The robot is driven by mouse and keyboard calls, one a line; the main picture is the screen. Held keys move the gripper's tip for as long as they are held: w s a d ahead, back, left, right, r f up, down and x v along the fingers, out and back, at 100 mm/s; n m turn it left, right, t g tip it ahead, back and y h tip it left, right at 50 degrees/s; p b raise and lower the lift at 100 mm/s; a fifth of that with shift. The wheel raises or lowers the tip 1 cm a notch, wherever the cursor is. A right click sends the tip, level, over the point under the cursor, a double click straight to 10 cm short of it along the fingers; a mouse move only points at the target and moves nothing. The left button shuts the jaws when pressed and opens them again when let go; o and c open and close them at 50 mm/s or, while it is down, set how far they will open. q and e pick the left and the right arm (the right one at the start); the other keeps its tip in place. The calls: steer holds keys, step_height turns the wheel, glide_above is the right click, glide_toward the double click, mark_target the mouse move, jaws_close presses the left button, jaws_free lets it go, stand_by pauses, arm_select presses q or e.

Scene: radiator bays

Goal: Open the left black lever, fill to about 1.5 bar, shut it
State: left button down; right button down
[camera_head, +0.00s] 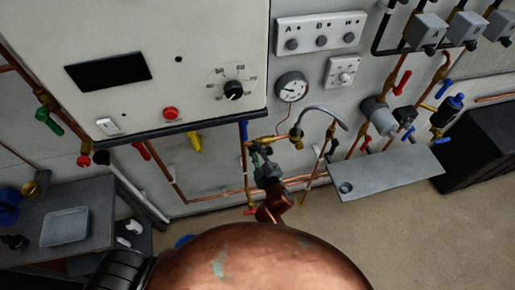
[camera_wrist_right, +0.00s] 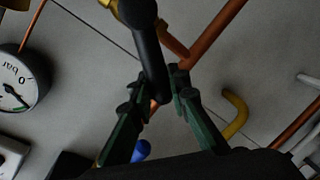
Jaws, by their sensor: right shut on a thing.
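My right gripper (camera_head: 262,158) is in front of the pipes below the boiler's right corner. In the wrist view its dark green fingers (camera_wrist_right: 160,93) are closed about the lower end of a black lever (camera_wrist_right: 148,55). The lever hangs from a brass valve (camera_wrist_right: 127,8) at the top of that view. In the head view the gripper partly hides the lever. The round pressure gauge (camera_head: 292,87) is on the wall above and right; it also shows in the wrist view (camera_wrist_right: 18,80), upside down and partly cut off. I cannot read its needle exactly. My left gripper is not in view.
The boiler (camera_head: 140,40) juts out at upper left. A grey braided hose (camera_head: 325,110) arcs right of the gripper. A grey shelf (camera_head: 388,172) stands out at right. Copper pipes run close around the gripper. A side table (camera_head: 85,200) is at left.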

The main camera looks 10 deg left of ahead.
steer(key=c, duration=1.8)
jaws_free()
steer(key=v, duration=1.2)
